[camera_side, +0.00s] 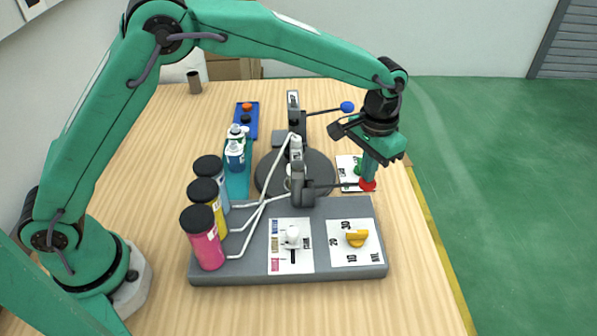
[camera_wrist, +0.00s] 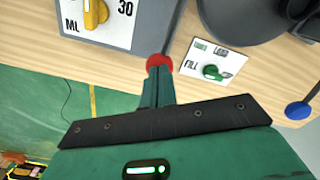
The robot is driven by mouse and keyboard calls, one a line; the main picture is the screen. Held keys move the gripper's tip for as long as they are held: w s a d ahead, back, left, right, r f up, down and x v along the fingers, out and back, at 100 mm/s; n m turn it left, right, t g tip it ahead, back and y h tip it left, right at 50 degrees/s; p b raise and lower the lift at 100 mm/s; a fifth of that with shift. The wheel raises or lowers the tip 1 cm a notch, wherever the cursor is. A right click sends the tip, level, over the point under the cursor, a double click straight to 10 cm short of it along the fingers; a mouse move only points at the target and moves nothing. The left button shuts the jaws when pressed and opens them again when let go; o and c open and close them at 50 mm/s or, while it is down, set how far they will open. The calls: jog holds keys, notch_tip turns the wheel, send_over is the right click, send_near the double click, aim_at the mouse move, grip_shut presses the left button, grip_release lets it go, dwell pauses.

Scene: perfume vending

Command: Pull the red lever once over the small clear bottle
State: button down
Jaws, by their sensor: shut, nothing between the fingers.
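The red lever's ball knob (camera_side: 367,186) stands at the right side of the dispenser, on a dark rod running left to the grey dispensing head (camera_side: 302,185). My gripper (camera_side: 368,176) points down with its shut fingertips at the red knob. In the wrist view the red knob (camera_wrist: 160,62) shows just beyond the tips of my gripper (camera_wrist: 159,72); whether they touch it I cannot tell. The small clear bottle cannot be made out; the area under the head is partly hidden. Small bottles with blue contents (camera_side: 235,155) stand on a teal tray left of the round dark turntable (camera_side: 268,170).
A blue-knobbed lever (camera_side: 347,107) is behind my gripper. A grey base (camera_side: 220,272) carries pink, yellow and blue cylinders, a white selector (camera_side: 292,238) and a yellow ML dial (camera_side: 357,239). A green FILL/LOAD knob (camera_wrist: 212,72) is close to my gripper. The table's right edge is nearby.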

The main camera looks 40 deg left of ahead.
jog(key=shift+r, duration=3.25)
jog(key=shift+a+r, duration=0.1)
jog(key=s+a+r+n+t, duration=0.1)
jog(key=s+a+r, duration=0.4)
jog(key=a, duration=0.2)
jog(key=s+a+r+t, duration=0.2)
jog(key=s+a+r, duration=0.3)
jog(key=a, duration=0.3)
jog(key=s+a+f+n+t, duration=0.1)
jog(key=s+a, duration=0.4)
jog(key=s, duration=0.3)
jog(key=s+a+f+n+t, duration=0.1)
jog(key=s+a, duration=0.3)
jog(key=s, duration=0.4)
jog(key=shift+s+a+f+t, duration=0.3)
jog(key=shift+a+f, duration=0.05)
jog(key=shift+a, duration=0.05)
